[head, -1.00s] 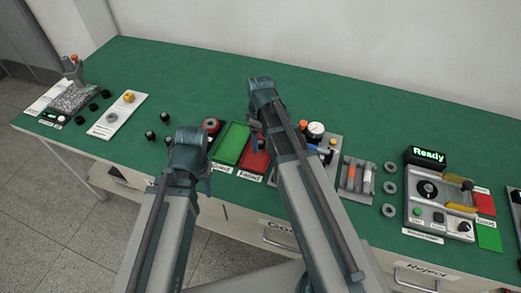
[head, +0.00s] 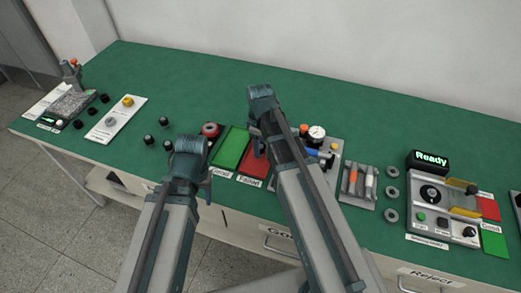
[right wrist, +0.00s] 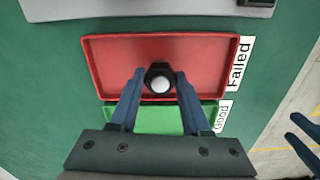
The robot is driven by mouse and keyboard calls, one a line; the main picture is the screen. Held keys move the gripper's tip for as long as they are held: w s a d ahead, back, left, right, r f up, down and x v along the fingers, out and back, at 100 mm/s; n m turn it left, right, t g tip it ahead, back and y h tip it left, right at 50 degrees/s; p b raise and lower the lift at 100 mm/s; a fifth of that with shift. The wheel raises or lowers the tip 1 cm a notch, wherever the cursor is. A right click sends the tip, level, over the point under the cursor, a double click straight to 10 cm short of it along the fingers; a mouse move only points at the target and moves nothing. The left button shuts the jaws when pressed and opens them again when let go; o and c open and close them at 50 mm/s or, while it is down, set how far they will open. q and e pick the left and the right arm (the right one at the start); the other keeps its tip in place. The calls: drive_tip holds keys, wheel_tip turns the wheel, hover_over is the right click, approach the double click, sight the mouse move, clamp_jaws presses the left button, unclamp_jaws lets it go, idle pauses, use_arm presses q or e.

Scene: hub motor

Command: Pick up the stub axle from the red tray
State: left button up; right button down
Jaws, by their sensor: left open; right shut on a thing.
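The red tray (head: 253,166), labelled Failed, lies on the green bench beside the green tray; my right arm partly covers it in the head view. In the right wrist view the red tray (right wrist: 112,60) is seen from above. The stub axle (right wrist: 160,84), a black round part with a pale, rounded centre, is between the fingers of my right gripper (right wrist: 160,80), which is shut on it over the tray. I cannot tell whether it still touches the tray floor. My left gripper (head: 205,188) is open and empty at the bench's front edge, left of the trays.
The green tray (head: 230,148), labelled Good, adjoins the red one. A gauge fixture (head: 316,133) stands just right of my right arm. Further right are a rack (head: 358,185), several grey rings and a tester (head: 440,205) reading Ready. The back of the bench is clear.

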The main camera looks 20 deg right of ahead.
drive_tip(key=shift+r+p, duration=0.8)
drive_tip(key=shift+p, duration=0.05)
drive_tip(key=shift+s+a+r+p, duration=0.15)
drive_tip(key=shift+s+r+p, duration=0.05)
drive_tip(key=shift+r+p, duration=0.4)
drive_tip(key=shift+s+a+r+p, duration=0.1)
drive_tip(key=shift+s+r+p, duration=0.1)
drive_tip(key=shift+r+p, duration=0.35)
drive_tip(key=s+a, duration=0.6)
drive_tip(key=s, duration=0.1)
drive_tip(key=s+a+r+p, duration=0.1)
drive_tip(key=s+a, duration=0.2)
drive_tip(key=s, duration=0.1)
drive_tip(key=shift+a, duration=0.3)
drive_tip(key=shift+s+a, duration=0.2)
